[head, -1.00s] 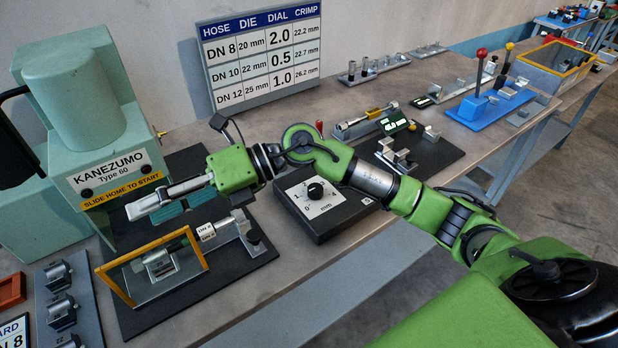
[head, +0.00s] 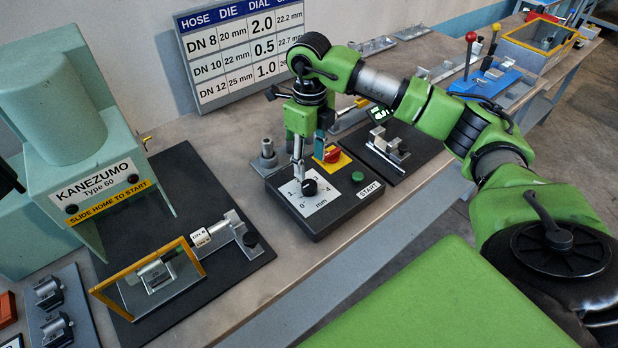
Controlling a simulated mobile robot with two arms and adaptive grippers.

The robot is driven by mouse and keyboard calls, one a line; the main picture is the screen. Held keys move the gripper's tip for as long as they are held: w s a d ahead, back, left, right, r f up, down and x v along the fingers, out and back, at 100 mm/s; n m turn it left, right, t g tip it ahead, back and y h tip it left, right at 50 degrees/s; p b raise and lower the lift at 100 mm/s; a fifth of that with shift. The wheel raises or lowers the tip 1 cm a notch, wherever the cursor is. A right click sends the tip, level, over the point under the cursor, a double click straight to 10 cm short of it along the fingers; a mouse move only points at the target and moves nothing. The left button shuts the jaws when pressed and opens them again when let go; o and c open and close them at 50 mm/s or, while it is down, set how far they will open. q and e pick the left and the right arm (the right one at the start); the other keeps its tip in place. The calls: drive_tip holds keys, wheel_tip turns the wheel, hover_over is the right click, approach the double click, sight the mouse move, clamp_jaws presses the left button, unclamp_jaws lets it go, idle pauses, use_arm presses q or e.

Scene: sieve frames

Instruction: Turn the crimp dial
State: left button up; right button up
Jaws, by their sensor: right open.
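The crimp dial (head: 310,187) is a black round knob on a white scale plate in mm, set on a dark control box (head: 318,224). Where its pointer stands is too small to tell. My right gripper (head: 301,176) points down just above the knob, open, with its fingers close to it. Whether they touch the knob I cannot tell. The setting board (head: 245,55) at the back lists DN 8 with dial 2.0, DN 10 with 0.5 and DN 12 with 1.0. My left gripper is not in view.
A green START button (head: 358,177) and a red knob on a yellow plate (head: 331,155) are close beside the dial. The green Kanezumo press (head: 70,120) stands at left. A hose piece tagged DN 8 (head: 201,238) lies in a fixture with a yellow-framed guard (head: 135,270).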

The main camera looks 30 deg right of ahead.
sight(309, 184)
wheel_tip(309, 184, down, 7)
drive_tip(key=shift+f+p, duration=0.2)
drive_tip(key=shift+p, duration=0.85)
drive_tip(key=shift+f, duration=0.5)
drive_tip(key=c, duration=1.1)
